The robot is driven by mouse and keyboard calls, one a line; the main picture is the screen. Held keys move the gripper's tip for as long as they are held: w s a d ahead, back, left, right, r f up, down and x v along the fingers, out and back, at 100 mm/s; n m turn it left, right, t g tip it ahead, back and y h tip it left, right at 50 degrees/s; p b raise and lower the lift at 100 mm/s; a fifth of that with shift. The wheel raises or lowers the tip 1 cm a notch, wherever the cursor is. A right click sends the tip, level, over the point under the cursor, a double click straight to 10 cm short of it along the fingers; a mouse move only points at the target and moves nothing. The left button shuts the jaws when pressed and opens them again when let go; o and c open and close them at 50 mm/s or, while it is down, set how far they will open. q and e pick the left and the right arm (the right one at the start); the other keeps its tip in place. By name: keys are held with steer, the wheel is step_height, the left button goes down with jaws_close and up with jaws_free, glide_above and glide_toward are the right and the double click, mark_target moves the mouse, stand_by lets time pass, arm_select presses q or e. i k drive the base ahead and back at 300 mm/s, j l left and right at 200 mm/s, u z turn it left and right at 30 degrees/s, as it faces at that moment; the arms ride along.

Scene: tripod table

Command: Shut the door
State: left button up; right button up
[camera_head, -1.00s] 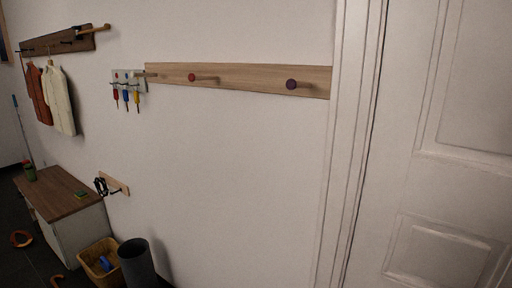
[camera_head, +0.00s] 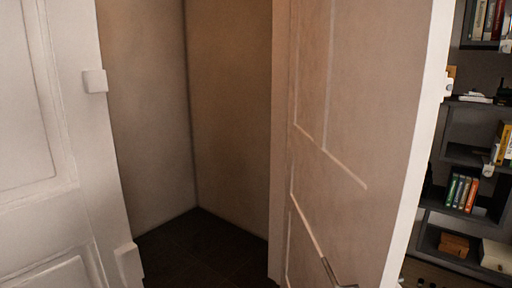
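The door (camera_head: 375,120), a tall panelled leaf, stands open on the right side of the doorway. Its shaded panelled face is turned towards the opening, and its pale edge faces me. A dark metal piece, perhaps its handle (camera_head: 332,272), shows low on that face and is cut off by the frame's bottom. A white panelled leaf or panel (camera_head: 40,130) stands at the left of the opening. A small white block (camera_head: 95,81) is on its edge, and another block (camera_head: 128,265) is lower down. Neither of my grippers is in view.
Between door and left panel is a bare recess with plain walls (camera_head: 225,110) and a dark floor (camera_head: 200,250); I see nothing standing in it. At far right, dark shelves (camera_head: 455,215) hold books (camera_head: 462,192) and boxes, close behind the door edge.

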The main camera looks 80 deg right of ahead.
mark_target(369, 81)
steer(key=k+l+z, duration=0.1)
steer(key=z, duration=0.3)
steer(key=k+l+z, duration=0.1)
steer(key=z, duration=0.3)
steer(key=l+z, duration=0.4)
steer(key=k+l+z, duration=0.1)
steer(key=z, duration=0.3)
steer(key=i+l+z, duration=0.1)
steer(key=l+z, duration=0.3)
steer(key=l, duration=1.5)
steer(key=u, duration=0.4)
